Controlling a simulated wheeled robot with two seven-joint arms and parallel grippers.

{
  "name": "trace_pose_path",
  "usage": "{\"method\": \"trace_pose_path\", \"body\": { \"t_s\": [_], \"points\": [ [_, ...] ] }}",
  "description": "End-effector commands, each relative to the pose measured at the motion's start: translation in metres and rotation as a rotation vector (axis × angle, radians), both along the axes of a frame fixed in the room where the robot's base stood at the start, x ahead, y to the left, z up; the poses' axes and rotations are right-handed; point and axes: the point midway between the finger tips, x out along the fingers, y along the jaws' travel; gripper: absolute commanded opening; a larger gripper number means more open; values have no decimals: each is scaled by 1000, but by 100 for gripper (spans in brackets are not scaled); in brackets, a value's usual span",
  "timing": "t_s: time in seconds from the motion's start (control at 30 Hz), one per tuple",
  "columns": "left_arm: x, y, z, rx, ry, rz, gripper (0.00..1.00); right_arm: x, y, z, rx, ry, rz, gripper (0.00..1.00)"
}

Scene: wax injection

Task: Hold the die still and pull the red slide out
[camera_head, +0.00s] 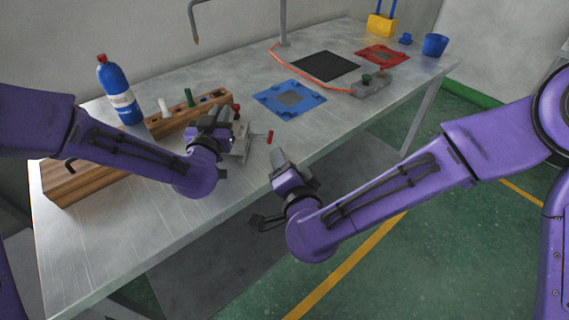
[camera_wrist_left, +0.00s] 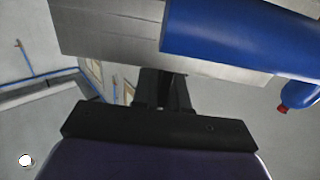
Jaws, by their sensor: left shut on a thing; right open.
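The die (camera_head: 241,142), a light grey metal block, stands near the front edge of the bench, partly hidden by my left gripper. The red slide's knob (camera_head: 269,137) shows at the die's right side; another red knob (camera_head: 236,109) shows behind it. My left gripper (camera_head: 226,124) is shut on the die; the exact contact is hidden. In the left wrist view the fingers (camera_wrist_left: 165,92) are dark and the grip is unclear. My right gripper (camera_head: 268,190) is open and empty, in front of the bench edge, apart from the die and the slide.
A blue plate (camera_head: 290,99), black mat (camera_head: 325,66), red plate (camera_head: 382,55) and grey control box (camera_head: 371,86) lie to the right. A dark nozzle (camera_head: 196,38) hangs above the bench.

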Motion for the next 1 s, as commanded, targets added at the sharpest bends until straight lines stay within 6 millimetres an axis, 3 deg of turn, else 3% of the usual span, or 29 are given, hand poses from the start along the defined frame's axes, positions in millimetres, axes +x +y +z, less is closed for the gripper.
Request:
{"method": "trace_pose_path", "body": {
  "t_s": [0.33,0.37,0.43,0.77,1.0],
  "points": [
    [0,0,0,0,0,1,0,-1,0,0,1,0,0,46],
    [0,0,0,0,0,1,23,-1,0,0,1,0,0,46],
    [0,0,0,0,0,1,43,-1,0,0,1,0,0,46],
    [-5,0,0,0,0,-1,43,-1,0,0,1,0,0,46],
    [-51,3,0,2,2,-2,43,-1,0,0,1,0,0,46]
  ]
}}
